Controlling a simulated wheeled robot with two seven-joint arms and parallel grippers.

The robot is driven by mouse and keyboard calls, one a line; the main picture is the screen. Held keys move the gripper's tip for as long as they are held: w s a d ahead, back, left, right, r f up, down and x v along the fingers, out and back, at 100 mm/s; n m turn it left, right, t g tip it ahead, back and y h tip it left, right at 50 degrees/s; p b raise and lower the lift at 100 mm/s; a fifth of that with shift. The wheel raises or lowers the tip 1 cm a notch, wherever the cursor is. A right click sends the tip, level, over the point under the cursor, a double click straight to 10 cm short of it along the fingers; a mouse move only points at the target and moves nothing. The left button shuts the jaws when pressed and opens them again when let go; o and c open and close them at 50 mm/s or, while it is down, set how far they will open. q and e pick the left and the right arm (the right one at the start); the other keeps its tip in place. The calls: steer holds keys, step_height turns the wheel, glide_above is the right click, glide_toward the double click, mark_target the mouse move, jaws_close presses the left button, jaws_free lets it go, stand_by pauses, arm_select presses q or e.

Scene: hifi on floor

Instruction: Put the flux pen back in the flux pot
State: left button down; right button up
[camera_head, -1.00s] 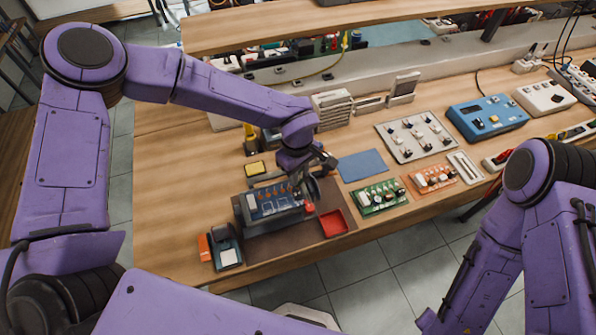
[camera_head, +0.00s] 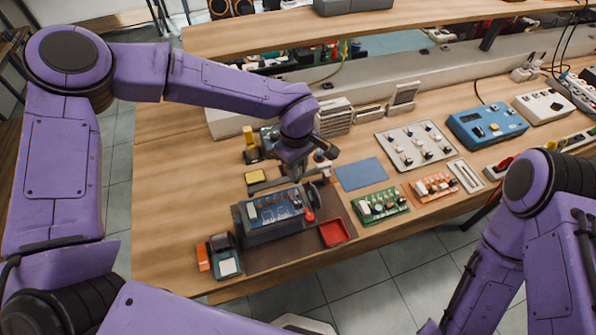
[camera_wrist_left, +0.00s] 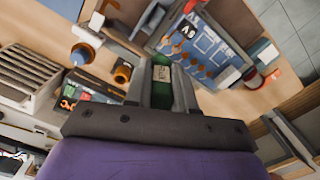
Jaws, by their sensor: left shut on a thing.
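My left gripper (camera_head: 293,172) is over the bench, just behind the blue circuit board in its holder. In the left wrist view its fingers (camera_wrist_left: 161,88) are shut on a green, labelled piece, apparently the flux pen (camera_wrist_left: 161,73). The pen's tip is hidden. An orange-rimmed dark round pot (camera_wrist_left: 122,72), possibly the flux pot, stands just left of the fingers in the wrist view. I cannot tell for certain which is the flux pot. My right gripper is out of view.
The board holder (camera_head: 262,235) stands on a brown mat, with a red tray (camera_head: 338,232) beside it. A blue mat (camera_head: 360,173) and green board (camera_head: 380,205) lie to the right. A vented grey unit (camera_head: 335,118) stands behind.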

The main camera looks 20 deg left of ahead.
arm_select(q)
steer(key=shift+w+a+f+n+b, duration=0.65)
steer(key=shift+w+a+f+b, duration=0.5)
steer(key=shift+w+f, duration=0.8)
steer(key=shift+w+a+f+n+b, duration=0.8)
steer(key=shift+w+f+b, duration=0.5)
steer(key=shift+w+f, duration=0.65)
steer(key=shift+w+a+f+n+b, duration=0.55)
steer(key=shift+w+a+f+b, duration=0.65)
steer(key=shift+w+f, duration=0.75)
steer(key=shift+w+d+r, duration=0.1)
steer(key=shift+w+r, duration=0.1)
steer(key=shift+r, duration=0.1)
steer(key=shift+c, duration=1.6)
jaws_free()
